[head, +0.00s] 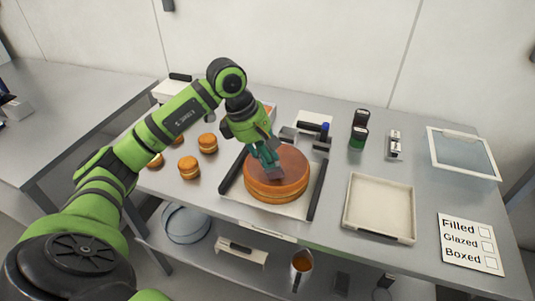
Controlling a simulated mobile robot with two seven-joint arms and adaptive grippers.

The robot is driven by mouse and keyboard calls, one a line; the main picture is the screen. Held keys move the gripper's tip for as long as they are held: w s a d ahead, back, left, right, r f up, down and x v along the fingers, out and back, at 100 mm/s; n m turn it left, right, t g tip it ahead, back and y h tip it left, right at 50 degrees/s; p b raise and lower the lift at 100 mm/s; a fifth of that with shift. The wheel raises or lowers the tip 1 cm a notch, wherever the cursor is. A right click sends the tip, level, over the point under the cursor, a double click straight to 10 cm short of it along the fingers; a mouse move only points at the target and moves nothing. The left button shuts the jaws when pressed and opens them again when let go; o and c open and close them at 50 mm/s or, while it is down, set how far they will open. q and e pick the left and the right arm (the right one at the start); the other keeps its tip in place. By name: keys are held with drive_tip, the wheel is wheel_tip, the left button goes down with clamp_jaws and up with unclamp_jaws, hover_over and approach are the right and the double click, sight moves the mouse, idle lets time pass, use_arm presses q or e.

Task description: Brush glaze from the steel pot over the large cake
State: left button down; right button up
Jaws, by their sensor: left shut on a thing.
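The large cake (277,186) is round, orange-brown on top with a pale band around its side, and sits on a light board with dark side bars. My left gripper (268,158) is over the cake's top, shut on a small greyish thing, probably the brush (277,173). The gripper hides most of it, and I cannot tell whether it touches the cake. A small steel pot (302,262) with amber content is low at the front, below the tabletop. My right gripper is not in view.
Several small filled cakes (189,167) stand left of the large cake. An empty beige tray (380,207), a card with Filled, Glazed and Boxed boxes (471,244) and a glass-topped frame (463,152) lie to the right. A round bowl (186,223) sits on the lower shelf.

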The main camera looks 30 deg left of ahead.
sight(264, 141)
use_arm(q)
wheel_tip(264, 141, up, 2)
drive_tip(key=shift+d+r, duration=0.1)
drive_tip(key=shift+r, duration=0.05)
drive_tip(key=shift+r+p, duration=0.3)
drive_tip(key=shift+p, duration=0.1)
drive_tip(key=shift+w+p+v, duration=0.25)
drive_tip(key=shift+p+v, duration=0.4)
drive_tip(key=shift+v, duration=0.45)
drive_tip(key=shift+d+r+p, duration=0.1)
drive_tip(key=shift+r+p, duration=0.3)
drive_tip(key=shift+r, duration=0.45)
drive_tip(key=shift+d+r+p, duration=0.1)
drive_tip(key=shift+r+p, duration=0.25)
drive_tip(key=shift+r, duration=0.3)
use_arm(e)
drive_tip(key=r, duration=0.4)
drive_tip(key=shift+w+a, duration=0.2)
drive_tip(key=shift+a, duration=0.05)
